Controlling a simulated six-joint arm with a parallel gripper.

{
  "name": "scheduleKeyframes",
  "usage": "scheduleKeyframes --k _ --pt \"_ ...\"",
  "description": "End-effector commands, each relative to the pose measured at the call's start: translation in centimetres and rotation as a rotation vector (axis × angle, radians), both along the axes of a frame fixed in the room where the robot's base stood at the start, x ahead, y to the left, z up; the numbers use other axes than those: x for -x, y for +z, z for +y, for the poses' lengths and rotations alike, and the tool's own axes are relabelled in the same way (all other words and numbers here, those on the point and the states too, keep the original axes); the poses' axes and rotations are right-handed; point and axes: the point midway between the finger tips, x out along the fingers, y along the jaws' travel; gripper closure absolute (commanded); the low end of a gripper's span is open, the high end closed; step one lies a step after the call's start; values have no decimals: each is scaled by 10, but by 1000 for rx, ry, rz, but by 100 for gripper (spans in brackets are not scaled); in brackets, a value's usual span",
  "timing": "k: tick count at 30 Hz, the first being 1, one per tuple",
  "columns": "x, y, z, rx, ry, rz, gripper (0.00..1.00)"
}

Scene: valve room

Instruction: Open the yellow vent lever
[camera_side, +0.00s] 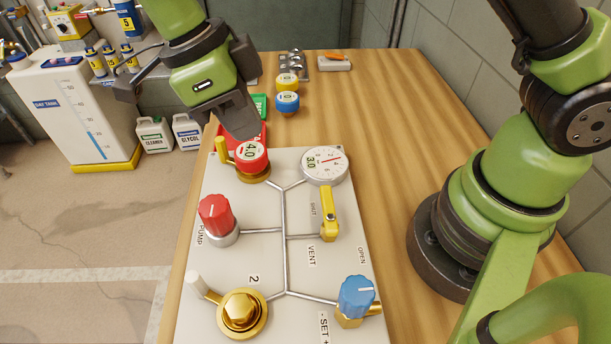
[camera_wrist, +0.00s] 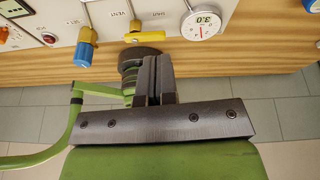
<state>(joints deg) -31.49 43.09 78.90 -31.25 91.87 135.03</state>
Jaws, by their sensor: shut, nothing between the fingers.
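The yellow vent lever (camera_side: 329,211) is on the right side of the white panel (camera_side: 265,200) in the side view. Its handle points toward the round gauge, alongside the SHUT label. The lever also shows in the wrist view (camera_wrist: 148,36), just beyond my fingertips in the picture. My gripper (camera_side: 242,132) is at the panel's far left in the side view, close to the red 4.0 cap, apart from the lever. In the wrist view its two fingers (camera_wrist: 152,62) are together with nothing between them. I cannot tell whether the fingertips touch the red cap.
The red 4.0 cap (camera_side: 252,158) and the 3.0 gauge (camera_side: 325,165) stand at the panel's far end. A red pump knob (camera_side: 216,216), a blue knob (camera_side: 356,297) and a brass nut (camera_side: 242,310) stand on the panel. Bare wooden table (camera_side: 385,130) lies to its right.

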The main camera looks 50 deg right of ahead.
Motion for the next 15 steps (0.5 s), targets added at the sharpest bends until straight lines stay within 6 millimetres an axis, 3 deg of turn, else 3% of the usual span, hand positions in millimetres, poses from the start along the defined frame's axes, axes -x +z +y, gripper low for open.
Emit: scheduleKeyframes --k 5,15 --pt "0 -14 7 60 -81 0 100" --pt "0 -15 7 64 -91 -1 100"
